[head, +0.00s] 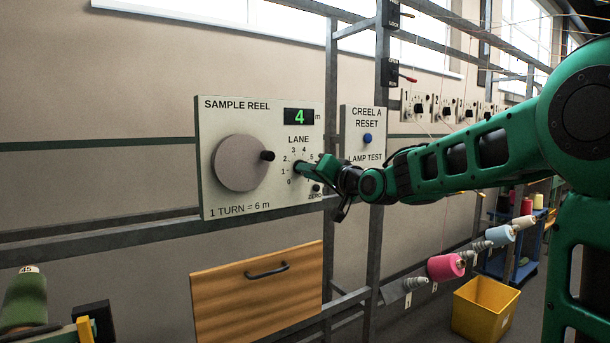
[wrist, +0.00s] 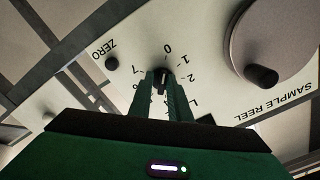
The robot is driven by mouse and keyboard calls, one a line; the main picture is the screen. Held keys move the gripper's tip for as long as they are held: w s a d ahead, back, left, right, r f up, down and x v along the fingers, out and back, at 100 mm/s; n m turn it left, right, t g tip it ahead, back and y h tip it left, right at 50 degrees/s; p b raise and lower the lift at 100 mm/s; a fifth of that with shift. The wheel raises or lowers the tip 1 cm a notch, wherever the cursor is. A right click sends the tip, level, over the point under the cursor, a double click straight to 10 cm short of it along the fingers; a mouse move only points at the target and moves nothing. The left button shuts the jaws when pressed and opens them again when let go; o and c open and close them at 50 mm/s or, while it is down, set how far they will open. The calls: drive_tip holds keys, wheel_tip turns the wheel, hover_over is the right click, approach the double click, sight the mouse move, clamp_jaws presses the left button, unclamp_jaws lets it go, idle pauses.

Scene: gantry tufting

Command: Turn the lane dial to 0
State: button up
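The sample reel panel (head: 240,120) is a pale board on the frame in the head view, with a green "4" on its display (head: 299,116). The lane dial (wrist: 163,76) is a small dark knob ringed by numbers in the wrist view, which shows the panel upside down. My gripper (wrist: 164,84) has its two green fingers on either side of the dial, with the knob filling the gap. In the head view my gripper (head: 303,168) reaches the dial from the right and mostly hides it. I cannot tell clearly which number its pointer faces.
The ZERO button (head: 316,188) is just below right of the dial. The round reel crank (head: 240,163) with its dark handle (head: 267,156) is left of it. The Creel A reset panel (head: 362,118) is to the right. A wooden drawer front (head: 256,295) is below.

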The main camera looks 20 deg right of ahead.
drive_tip(key=shift+o, duration=0.6)
drive_tip(key=shift+r, duration=0.1)
drive_tip(key=v, duration=1)
drive_tip(key=shift+s, duration=0.3)
drive_tip(key=shift+d, duration=0.15)
